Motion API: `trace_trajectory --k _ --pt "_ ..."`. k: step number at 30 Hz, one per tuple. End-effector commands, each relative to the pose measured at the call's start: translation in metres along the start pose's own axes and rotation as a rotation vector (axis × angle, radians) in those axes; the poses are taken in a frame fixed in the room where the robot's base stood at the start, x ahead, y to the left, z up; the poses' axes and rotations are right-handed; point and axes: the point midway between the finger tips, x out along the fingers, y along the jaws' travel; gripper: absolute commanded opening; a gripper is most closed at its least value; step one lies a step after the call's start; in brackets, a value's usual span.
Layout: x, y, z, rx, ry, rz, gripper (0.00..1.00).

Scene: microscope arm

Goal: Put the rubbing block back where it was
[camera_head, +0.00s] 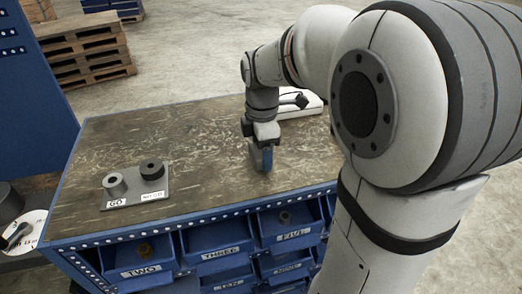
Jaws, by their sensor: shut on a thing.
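My gripper (262,146) points down over the middle right of the bench top. It is shut on a small blue and dark block, the rubbing block (267,159). The block is upright between the fingers, and its lower end is at or just above the bench surface; I cannot tell if it touches. The fingers hide part of it.
A grey plate (150,200) with two cylinders and GO labels stands front left. A white object (300,108) with a black part lies behind my gripper. Blue labelled bins (215,240) line the front.

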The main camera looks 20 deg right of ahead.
Motion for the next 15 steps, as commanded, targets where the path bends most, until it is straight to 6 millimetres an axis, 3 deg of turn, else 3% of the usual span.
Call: trace_trajectory --k 12,13,15 --pt "0.0086 -0.0001 -0.0007 -0.001 0.000 0.000 0.42" --pt "0.0088 -0.0001 -0.0007 -0.001 0.000 0.000 0.64" --pt "0.0078 -0.0001 -0.0007 -0.002 0.000 0.000 0.70"
